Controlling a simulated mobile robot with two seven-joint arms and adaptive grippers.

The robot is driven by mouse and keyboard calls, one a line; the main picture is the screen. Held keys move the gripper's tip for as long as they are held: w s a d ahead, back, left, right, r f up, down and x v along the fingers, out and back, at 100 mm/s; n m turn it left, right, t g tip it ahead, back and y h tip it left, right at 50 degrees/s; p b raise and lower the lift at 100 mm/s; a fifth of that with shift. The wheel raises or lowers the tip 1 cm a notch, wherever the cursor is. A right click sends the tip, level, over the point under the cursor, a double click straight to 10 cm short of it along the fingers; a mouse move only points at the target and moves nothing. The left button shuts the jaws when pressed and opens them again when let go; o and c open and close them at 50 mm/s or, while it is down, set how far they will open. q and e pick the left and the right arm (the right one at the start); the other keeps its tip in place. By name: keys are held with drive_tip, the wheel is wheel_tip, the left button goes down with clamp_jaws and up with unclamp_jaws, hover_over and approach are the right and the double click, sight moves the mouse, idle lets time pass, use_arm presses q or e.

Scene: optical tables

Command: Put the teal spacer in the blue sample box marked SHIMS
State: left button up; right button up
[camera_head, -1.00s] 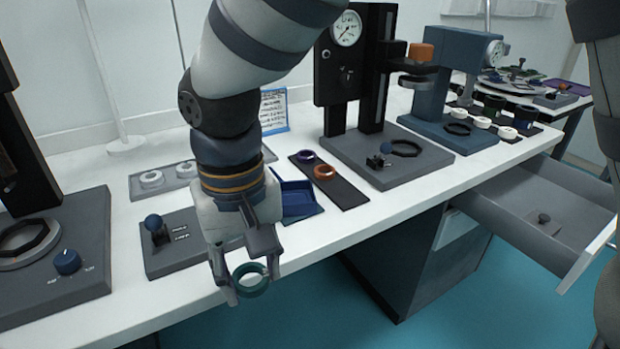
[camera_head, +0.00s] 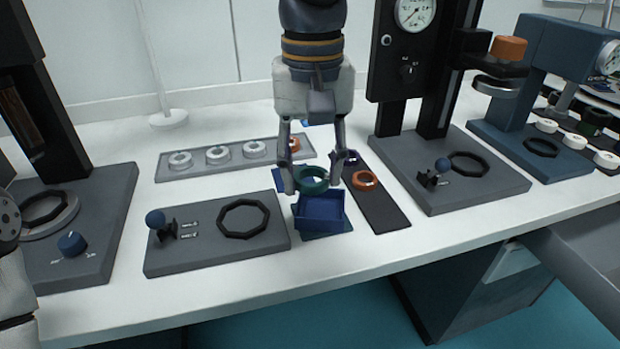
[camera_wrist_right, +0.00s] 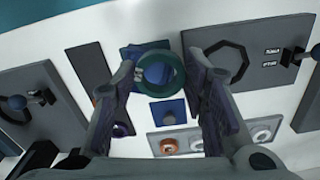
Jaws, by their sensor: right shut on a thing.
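The teal spacer (camera_head: 312,189) is a ring held between the fingertips of my right gripper (camera_head: 313,184). The gripper points down and holds the ring above the rear part of the open blue sample box (camera_head: 322,216). The box stands on the bench with its front wall in view; no marking on it is legible. In the right wrist view the spacer (camera_wrist_right: 181,72) sits between the two fingers and overlaps the blue box (camera_wrist_right: 131,55) behind it. The ring and fingers hide part of the box. My left gripper is out of view.
A dark strip with an orange ring (camera_head: 364,180) lies right of the box. A grey plate with a blue knob and black ring (camera_head: 243,218) is close on the left. A tray of white rings (camera_head: 218,154) lies behind. A gauge stand (camera_head: 413,15) rises at the right.

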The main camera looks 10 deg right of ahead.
hover_over(321, 215)
drive_tip(key=f, duration=0.5)
drive_tip(key=shift+s+a+f+b, duration=0.2)
drive_tip(key=shift+s+f+b, duration=0.05)
drive_tip(key=shift+f+b, duration=0.1)
drive_tip(key=f, duration=0.2)
drive_tip(key=shift+w+d+f, duration=0.2)
drive_tip(key=shift+f, duration=0.2)
drive_tip(key=shift+s+a+f, duration=0.1)
drive_tip(key=shift+s+f, duration=0.1)
drive_tip(key=shift+f, duration=0.5)
drive_tip(key=shift+s+f, duration=0.2)
drive_tip(key=shift+f, duration=0.45)
drive_tip(key=o, duration=1.1)
drive_tip(key=shift+f, duration=0.1)
drive_tip(key=shift+w+f, duration=0.1)
drive_tip(key=shift+w, duration=0.15)
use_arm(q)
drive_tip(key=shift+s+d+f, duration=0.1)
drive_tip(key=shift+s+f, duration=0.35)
use_arm(e)
drive_tip(key=shift+w+r, duration=0.1)
drive_tip(key=shift+r, duration=0.4)
drive_tip(key=shift+r, duration=0.15)
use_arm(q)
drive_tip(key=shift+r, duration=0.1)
use_arm(e)
wheel_tip(321, 215, up, 13)
drive_tip(key=shift+r, duration=0.15)
